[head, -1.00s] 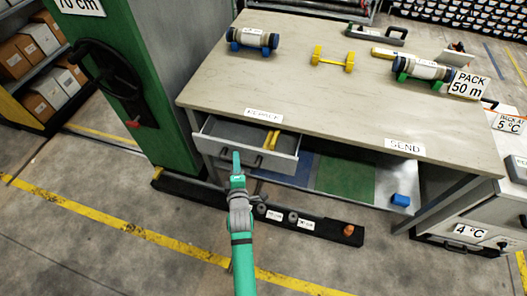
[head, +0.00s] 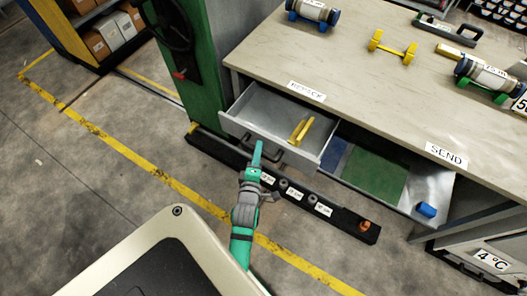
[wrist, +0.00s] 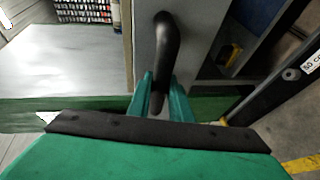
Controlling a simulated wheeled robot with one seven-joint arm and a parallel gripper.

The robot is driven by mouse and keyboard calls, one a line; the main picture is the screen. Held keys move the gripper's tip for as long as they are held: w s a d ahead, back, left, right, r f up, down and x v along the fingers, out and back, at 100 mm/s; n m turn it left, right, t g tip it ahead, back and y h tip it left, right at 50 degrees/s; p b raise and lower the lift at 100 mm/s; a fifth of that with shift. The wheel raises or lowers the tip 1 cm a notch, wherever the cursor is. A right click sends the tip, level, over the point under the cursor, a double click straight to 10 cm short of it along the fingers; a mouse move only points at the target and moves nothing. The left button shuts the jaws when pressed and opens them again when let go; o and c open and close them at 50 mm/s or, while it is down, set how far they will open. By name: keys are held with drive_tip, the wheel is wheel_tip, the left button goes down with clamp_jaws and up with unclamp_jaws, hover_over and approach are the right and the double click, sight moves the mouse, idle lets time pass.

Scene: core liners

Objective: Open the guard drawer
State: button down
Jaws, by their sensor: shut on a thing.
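The guard drawer (head: 234,124) is a grey drawer under the left end of the bench, below a label that seems to read REPACK. It is pulled partly out, with yellow pieces (head: 301,130) lying inside. My green gripper (head: 257,155) is at the drawer front from the near side. In the wrist view, a black handle (wrist: 166,40) on the grey drawer front runs down between the two green fingers (wrist: 161,101), which are shut on it. The fingertips' far sides are partly hidden by the handle.
A dark rail (head: 340,215) with labels and knobs lies on the floor below the drawer. A green cabinet (head: 182,60) stands left of the bench (head: 370,90). A blue block (head: 426,210) sits on the lower shelf. The floor at left is clear.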

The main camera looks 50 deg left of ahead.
drive_tip(key=shift+w+d+f, duration=0.1)
drive_tip(key=shift+w+d, duration=0.05)
drive_tip(key=shift+d, duration=0.1)
drive_tip(key=c, duration=1.8)
unclamp_jaws()
drive_tip(key=shift+o, duration=0.9)
drive_tip(key=shift+a, duration=0.15)
drive_tip(key=v, duration=1.1)
